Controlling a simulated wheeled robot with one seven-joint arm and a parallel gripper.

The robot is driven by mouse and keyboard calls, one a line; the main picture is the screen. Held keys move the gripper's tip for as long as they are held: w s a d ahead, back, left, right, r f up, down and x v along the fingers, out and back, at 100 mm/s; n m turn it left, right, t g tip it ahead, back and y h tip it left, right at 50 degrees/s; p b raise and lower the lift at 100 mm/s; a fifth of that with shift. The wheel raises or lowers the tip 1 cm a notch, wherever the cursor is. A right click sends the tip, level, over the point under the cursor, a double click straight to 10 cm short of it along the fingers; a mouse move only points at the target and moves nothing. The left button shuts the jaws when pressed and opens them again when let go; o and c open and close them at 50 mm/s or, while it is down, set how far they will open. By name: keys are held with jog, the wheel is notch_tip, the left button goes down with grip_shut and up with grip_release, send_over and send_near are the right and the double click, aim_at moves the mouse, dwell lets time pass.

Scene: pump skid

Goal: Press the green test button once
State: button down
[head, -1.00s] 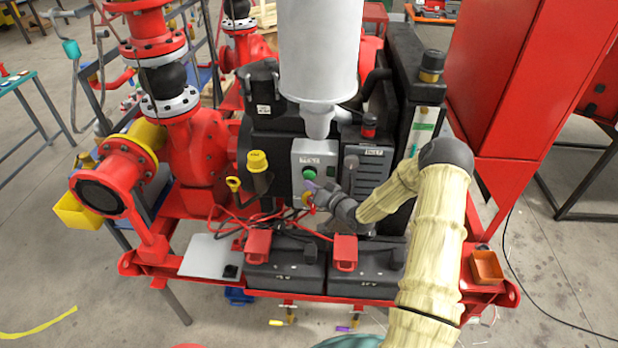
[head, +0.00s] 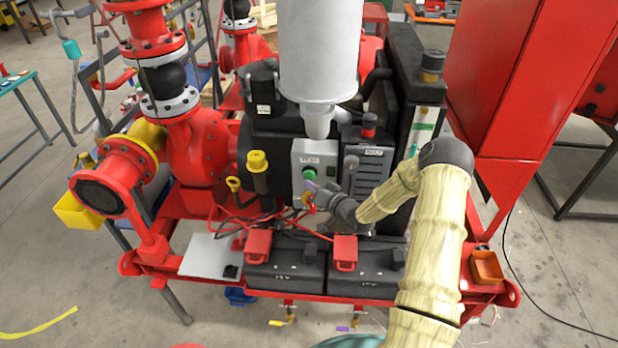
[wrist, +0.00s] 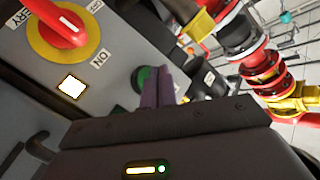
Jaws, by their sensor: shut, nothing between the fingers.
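The green test button (head: 309,174) sits on the upper part of a grey control box (head: 328,158) below the white cylinder. It also shows in the wrist view (wrist: 141,78), partly covered by my fingers. My gripper (head: 309,186) is shut and empty, its purple fingertips right at the button's lower edge in the head view. In the wrist view the purple fingers (wrist: 160,82) overlap the button's right side. I cannot tell whether they touch it or whether it is pushed in.
A red rotary switch on a yellow disc (wrist: 62,30) and a lit white square lamp (wrist: 71,87) share the panel. A yellow-capped filler (head: 257,162) stands left of the box. Black batteries (head: 285,275) with red clamps and cables lie below.

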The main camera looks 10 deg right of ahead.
jog(key=shift+w, duration=0.15)
jog(key=shift+w+d+b, duration=0.1)
jog(key=shift+w+b, duration=0.15)
jog(key=shift+b, duration=0.1)
jog(key=shift+w+d+b, duration=0.2)
jog(key=shift+w+b, duration=0.1)
jog(key=shift+w, duration=0.25)
dwell(1.1)
jog(key=shift+s, duration=0.1)
jog(key=shift+s+a, duration=0.3)
jog(key=shift+s, duration=0.6)
jog(key=s, duration=0.1)
jog(key=s+a, duration=0.1)
jog(key=s, duration=0.2)
jog(key=shift+s+a, duration=0.3)
jog(key=shift+s, duration=0.05)
dwell(0.9)
